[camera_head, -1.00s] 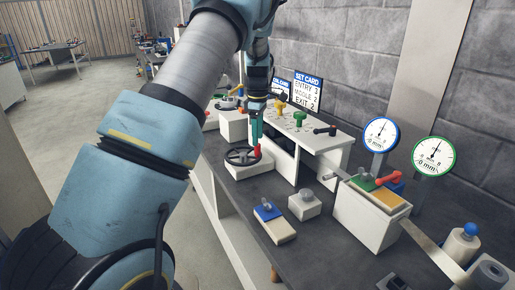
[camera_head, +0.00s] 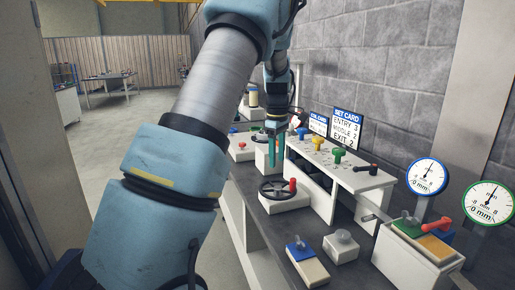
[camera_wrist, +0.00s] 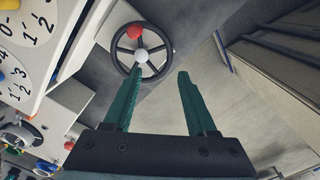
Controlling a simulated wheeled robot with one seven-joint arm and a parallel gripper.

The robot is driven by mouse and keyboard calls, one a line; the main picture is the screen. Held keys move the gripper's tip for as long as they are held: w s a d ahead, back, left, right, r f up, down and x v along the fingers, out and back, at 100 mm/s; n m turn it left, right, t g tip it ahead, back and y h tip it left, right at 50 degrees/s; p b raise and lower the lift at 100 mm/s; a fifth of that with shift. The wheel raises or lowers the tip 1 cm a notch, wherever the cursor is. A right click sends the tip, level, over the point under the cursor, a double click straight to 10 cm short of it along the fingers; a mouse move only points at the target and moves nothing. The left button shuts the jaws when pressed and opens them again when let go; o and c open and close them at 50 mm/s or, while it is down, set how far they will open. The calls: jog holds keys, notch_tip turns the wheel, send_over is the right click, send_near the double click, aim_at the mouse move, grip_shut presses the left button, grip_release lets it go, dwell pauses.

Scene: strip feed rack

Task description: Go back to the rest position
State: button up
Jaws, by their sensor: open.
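My gripper (camera_head: 276,150) hangs over the strip feed rack in the head view, above and behind the black handwheel (camera_head: 278,189) with its red knob. In the wrist view my gripper (camera_wrist: 158,75) shows two teal fingers spread apart with nothing between them. The handwheel (camera_wrist: 128,54) lies beyond the left fingertip in that view, with its red knob at the top. The fingers look apart from the wheel.
The white feed housing (camera_head: 350,181) carries green, yellow and blue knobs. A set card (camera_head: 347,128) stands behind it. Two dial gauges (camera_head: 427,176) stand at the right. A blue-topped block (camera_head: 307,262) and a grey-knobbed block (camera_head: 341,247) sit in front. Open floor lies at left.

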jog(key=s+a+f+m+t, duration=0.1)
jog(key=s+a+f+m, duration=0.2)
jog(key=s+a+m, duration=0.8)
jog(key=s+a, duration=0.8)
jog(key=s, duration=0.4)
jog(key=shift+a+m+t, duration=0.15)
jog(key=shift+m+t, duration=0.15)
